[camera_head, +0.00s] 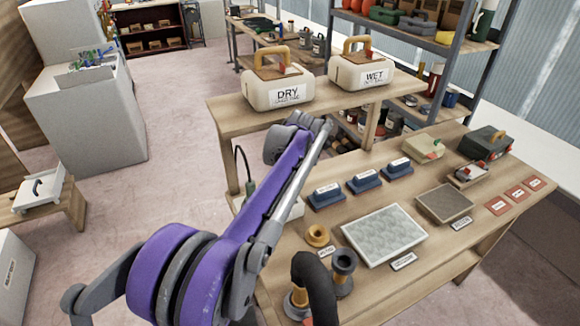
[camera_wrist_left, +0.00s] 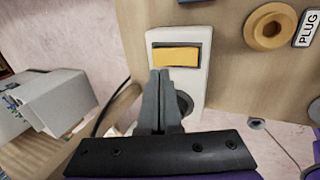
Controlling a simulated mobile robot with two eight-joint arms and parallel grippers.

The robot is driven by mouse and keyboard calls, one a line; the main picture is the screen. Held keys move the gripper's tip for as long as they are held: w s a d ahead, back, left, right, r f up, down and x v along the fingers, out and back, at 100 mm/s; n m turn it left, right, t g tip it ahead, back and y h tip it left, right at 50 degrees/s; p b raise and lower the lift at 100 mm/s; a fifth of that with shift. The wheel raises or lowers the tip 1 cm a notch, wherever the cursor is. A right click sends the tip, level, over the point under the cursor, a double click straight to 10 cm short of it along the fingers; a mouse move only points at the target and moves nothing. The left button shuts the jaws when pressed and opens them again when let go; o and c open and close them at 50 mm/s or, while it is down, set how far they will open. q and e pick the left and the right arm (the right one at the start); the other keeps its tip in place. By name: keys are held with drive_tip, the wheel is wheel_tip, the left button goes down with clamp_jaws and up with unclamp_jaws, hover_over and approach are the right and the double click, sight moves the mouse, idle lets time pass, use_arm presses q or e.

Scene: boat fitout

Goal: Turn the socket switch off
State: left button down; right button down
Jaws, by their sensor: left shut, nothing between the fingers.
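In the left wrist view the socket is a white plate with a yellow rocker switch (camera_wrist_left: 176,56) in a dark frame and a round dark outlet (camera_wrist_left: 184,104) below it. My left gripper (camera_wrist_left: 164,74) is shut and empty. Its fingertips are at the lower edge of the yellow rocker; I cannot tell if they touch it. The fingers hide part of the plate and outlet. In the head view my purple left arm hides the gripper and most of the socket. My right gripper is not in view.
A yellow ring (camera_wrist_left: 270,27) beside a PLUG label sits on the bench near the socket. A dark cable (camera_wrist_left: 108,105) runs left of the socket. The workbench holds blue blocks (camera_head: 327,195) and a pale panel (camera_head: 384,234). DRY (camera_head: 278,86) and WET (camera_head: 361,72) containers stand on a shelf behind.

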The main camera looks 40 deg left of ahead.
use_arm(q)
drive_tip(key=x, duration=0.5)
drive_tip(key=shift+a+f, duration=0.15)
drive_tip(key=shift+f, duration=0.2)
drive_tip(key=shift+w, duration=0.1)
drive_tip(key=shift+w+a+f+h, duration=0.1)
drive_tip(key=shift+a+f+h, duration=0.2)
drive_tip(key=shift+h, duration=0.1)
drive_tip(key=shift+d, duration=0.1)
drive_tip(key=shift+s+d+r, duration=0.2)
drive_tip(key=shift+s+d, duration=0.2)
drive_tip(key=shift+d, duration=0.3)
